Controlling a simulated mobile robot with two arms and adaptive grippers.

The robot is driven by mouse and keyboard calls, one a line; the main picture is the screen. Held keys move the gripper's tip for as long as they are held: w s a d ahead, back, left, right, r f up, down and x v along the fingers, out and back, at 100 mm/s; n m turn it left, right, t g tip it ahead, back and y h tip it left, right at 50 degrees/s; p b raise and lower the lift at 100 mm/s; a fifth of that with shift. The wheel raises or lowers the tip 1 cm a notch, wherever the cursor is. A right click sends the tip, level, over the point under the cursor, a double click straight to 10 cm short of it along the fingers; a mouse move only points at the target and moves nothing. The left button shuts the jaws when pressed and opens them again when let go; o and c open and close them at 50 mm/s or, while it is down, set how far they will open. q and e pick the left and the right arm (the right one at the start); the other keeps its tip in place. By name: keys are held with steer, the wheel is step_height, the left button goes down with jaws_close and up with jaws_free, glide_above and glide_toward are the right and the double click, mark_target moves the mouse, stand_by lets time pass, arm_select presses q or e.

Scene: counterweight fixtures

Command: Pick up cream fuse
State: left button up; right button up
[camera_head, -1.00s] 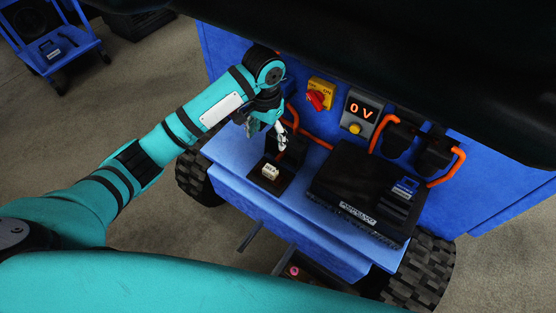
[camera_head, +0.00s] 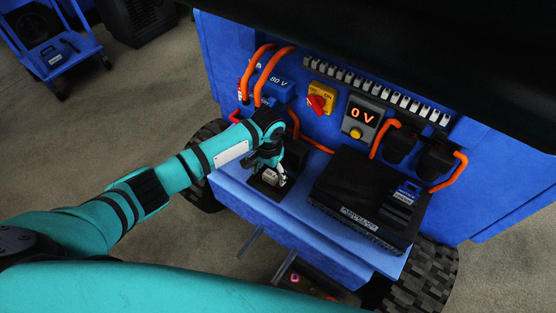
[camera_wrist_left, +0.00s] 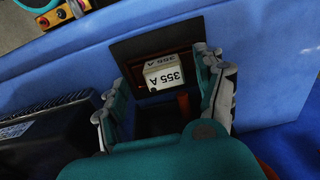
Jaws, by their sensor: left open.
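The cream fuse (camera_wrist_left: 163,74), a small block marked "355 A", sits on a dark square holder (camera_wrist_left: 124,52) on the blue shelf. In the head view the fuse (camera_head: 271,177) is partly covered by my gripper. My left gripper (camera_head: 275,172) is right over it, pointing down. In the left wrist view the gripper (camera_wrist_left: 165,95) is open, with one finger on each side of the fuse and gaps between. Whether the fingertips are down at the fuse's height is hard to tell. My right gripper is not in view.
A black unit (camera_head: 352,190) with a blue piece on it stands right of the holder. Behind are a red and yellow switch (camera_head: 320,98), a display reading 0 V (camera_head: 361,115) and orange cables (camera_head: 262,72). Bare blue shelf (camera_head: 240,188) lies left of the holder.

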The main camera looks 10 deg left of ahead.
arm_select(q)
step_height(320, 180, down, 2)
steer(key=shift+f, duration=0.1)
steer(key=shift+c, duration=0.2)
steer(key=c, duration=1)
steer(key=shift+r, duration=0.25)
step_height(320, 180, up, 4)
steer(key=shift+f, duration=0.15)
steer(key=s, duration=0.5)
steer(key=s+d+p, duration=0.1)
steer(key=s, duration=0.4)
steer(key=s+r, duration=0.1)
steer(key=s, duration=0.5)
steer(key=shift+d, duration=0.15)
